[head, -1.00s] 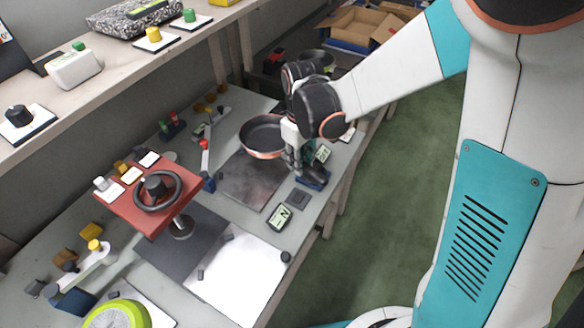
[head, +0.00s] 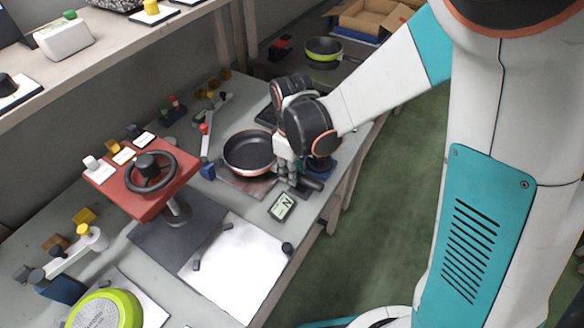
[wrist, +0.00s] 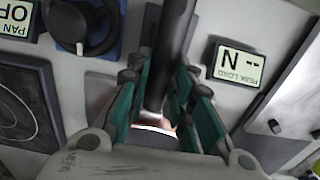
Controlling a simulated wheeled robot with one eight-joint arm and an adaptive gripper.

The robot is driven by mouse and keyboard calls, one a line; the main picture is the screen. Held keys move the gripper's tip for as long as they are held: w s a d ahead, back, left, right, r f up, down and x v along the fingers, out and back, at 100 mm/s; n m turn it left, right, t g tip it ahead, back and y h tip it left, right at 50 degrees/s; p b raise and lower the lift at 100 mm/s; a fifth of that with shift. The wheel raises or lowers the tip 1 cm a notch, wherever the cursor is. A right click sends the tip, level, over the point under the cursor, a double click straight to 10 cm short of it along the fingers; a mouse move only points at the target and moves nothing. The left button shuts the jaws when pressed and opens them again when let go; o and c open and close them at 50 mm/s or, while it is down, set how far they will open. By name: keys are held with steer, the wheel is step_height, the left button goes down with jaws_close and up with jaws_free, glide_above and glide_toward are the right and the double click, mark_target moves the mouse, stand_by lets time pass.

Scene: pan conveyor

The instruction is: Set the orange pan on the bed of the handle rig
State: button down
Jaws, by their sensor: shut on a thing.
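The orange pan (head: 250,150), dark inside with a copper-orange rim and side, is upright and roughly level over the metal bed plate (head: 262,189) of the handle rig. It hides most of the plate; I cannot tell whether it touches. My gripper (head: 290,170) is at the pan's right side, partly hidden by my wrist. In the wrist view my gripper (wrist: 162,112) is shut on the dark pan handle (wrist: 172,45), which runs between the green-padded fingers. The rig's readout marked PEAK LOAD (wrist: 238,64) also shows in the head view (head: 281,206).
A red panel with a handwheel (head: 150,172) stands left of the pan. A white plate (head: 235,268) lies in front. Small clamps and knobs (head: 206,140) stand behind left. A green pan (head: 323,47) sits on the far surface at the back.

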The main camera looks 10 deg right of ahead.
steer(key=shift+f, duration=0.4)
steer(key=shift+f+b, duration=0.2)
steer(key=shift+b, duration=0.15)
steer(key=c, duration=1.3)
jaws_free()
steer(key=shift+r, duration=0.1)
